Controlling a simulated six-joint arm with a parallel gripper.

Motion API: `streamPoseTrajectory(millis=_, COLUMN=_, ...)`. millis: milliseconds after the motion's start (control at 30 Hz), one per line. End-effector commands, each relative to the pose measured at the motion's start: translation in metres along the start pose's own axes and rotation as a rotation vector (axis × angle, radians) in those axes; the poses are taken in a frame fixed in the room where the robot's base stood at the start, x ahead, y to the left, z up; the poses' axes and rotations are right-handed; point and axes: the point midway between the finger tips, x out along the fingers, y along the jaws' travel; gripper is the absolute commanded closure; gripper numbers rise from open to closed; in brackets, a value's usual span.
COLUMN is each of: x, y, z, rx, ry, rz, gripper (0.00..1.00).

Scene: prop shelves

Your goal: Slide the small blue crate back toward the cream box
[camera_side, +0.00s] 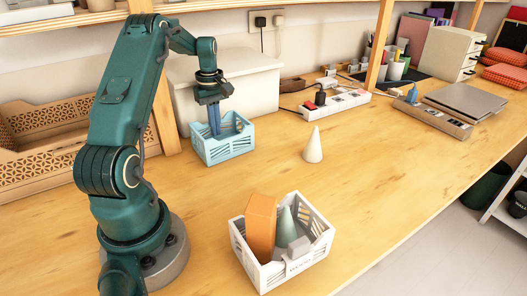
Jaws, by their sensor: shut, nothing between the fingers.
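The small blue crate (229,151) stands on the wooden tabletop at the middle left, with slotted, light blue walls. The cream box (262,88) stands close behind it against the wall; I cannot tell whether the two touch. My gripper (215,132) points down with its fingertips at or inside the crate's left part. The fingers are together and hold nothing. The crate's near wall hides the fingertips' lower ends, so I cannot tell whether they touch a wall.
A white crate (283,275) with an orange block (261,226) and a grey-green cone (286,227) stands in front. A white cone (313,146) stands to the right. A power strip (335,104) lies behind it. A wooden tray (50,160) is at left. A wooden post rises beside the cream box.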

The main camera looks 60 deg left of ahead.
Motion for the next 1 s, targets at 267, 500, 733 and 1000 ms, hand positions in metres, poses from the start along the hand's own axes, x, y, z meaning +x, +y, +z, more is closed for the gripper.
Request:
streamPoseTrajectory(millis=267, x=0.0, y=0.0, z=0.001, rx=0.0, ry=0.0, rz=0.0, gripper=1.0)
streamPoseTrajectory(millis=500, x=0.0, y=0.0, z=0.018, rx=0.002, ry=0.0, rz=0.0, gripper=1.0)
streamPoseTrajectory(millis=733, x=-0.002, y=0.0, z=0.042, rx=0.001, ry=0.001, rz=0.001, gripper=1.0)
streamPoseTrajectory(millis=1000, x=-0.053, y=0.001, z=0.039, rx=-0.001, ry=0.006, rz=0.005, gripper=1.0)
